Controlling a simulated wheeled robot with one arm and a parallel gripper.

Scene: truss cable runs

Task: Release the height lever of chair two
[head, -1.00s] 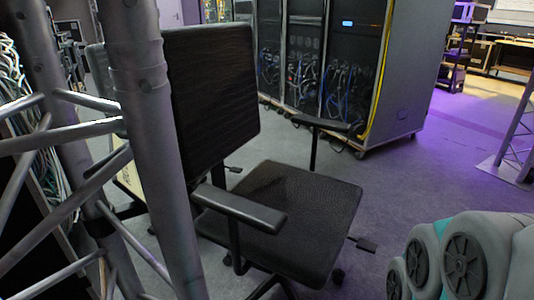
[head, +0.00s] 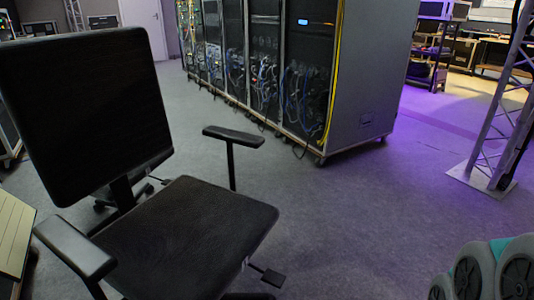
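A black office chair (head: 190,232) stands close by at the lower left of the head view. Its tall backrest (head: 90,110) is at the left and its two armrests stick up on either side of the seat. A small dark lever with a flat paddle (head: 272,277) juts out to the right from under the seat. I cannot tell from any label which chair number this is. Parts of my own arm, grey and teal, show at the lower right. My gripper is not in view, and nothing of mine touches the chair.
A row of tall racks with cables (head: 345,90) stands behind the chair on wheels. A truss tower on a base plate (head: 482,180) stands at the right. The grey floor between the chair, racks and truss is clear. A pale panel edge (head: 14,240) is at the lower left.

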